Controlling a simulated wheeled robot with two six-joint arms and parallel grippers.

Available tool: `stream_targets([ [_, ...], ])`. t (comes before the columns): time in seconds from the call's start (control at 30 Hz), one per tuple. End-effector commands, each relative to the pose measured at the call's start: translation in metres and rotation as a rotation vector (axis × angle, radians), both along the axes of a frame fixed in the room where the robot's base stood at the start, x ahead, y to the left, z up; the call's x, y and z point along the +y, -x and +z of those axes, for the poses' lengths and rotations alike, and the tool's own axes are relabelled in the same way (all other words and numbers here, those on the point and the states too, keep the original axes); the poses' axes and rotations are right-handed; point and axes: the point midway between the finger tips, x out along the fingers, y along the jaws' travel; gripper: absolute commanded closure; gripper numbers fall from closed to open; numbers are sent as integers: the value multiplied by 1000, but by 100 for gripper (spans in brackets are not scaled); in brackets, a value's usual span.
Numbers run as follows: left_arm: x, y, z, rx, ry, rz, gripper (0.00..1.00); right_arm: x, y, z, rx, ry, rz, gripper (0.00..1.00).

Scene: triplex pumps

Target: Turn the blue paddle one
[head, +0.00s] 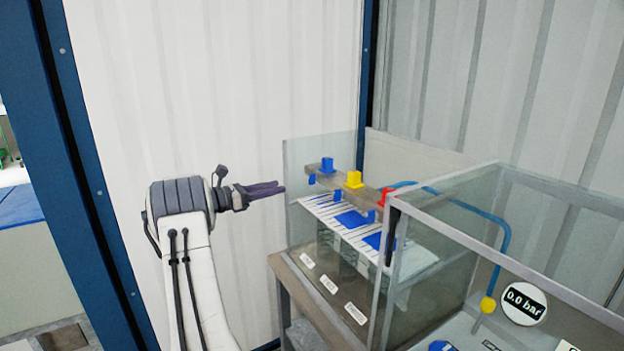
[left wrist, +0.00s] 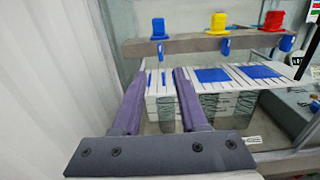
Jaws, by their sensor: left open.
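A blue paddle knob (head: 327,165) stands upright on a grey rail at the left end of a row. It also shows in the left wrist view (left wrist: 158,28), with a small blue tab hanging below the rail under it. My left gripper (head: 281,188) is open and empty, pointing right towards the blue knob, apart from it. In the left wrist view its two purple fingers (left wrist: 159,74) point towards the rail, below the blue knob. My right gripper is not in view.
The yellow knob (head: 354,179) and red knob (head: 385,196) share the rail (left wrist: 195,43). Glass panels (head: 304,220) and a metal frame (head: 480,252) surround a white slatted top with blue patches. A blue hose (head: 508,232) and a gauge reading 0.0 bar (head: 523,303) are at right.

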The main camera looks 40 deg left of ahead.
Motion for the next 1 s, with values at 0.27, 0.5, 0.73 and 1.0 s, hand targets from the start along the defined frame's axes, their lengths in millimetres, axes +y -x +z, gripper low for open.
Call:
stream_targets([
  [0.27, -20, -41, 5, -6, 6, -9, 57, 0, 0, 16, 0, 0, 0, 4],
  [0.5, -36, -80, 4, -5, 5, -7, 57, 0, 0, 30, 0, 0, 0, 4],
  [0.73, -41, -96, 2, -5, 3, -3, 57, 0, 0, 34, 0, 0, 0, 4],
  [1.0, -40, -96, 1, -5, 3, -1, 57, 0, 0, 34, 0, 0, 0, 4],
])
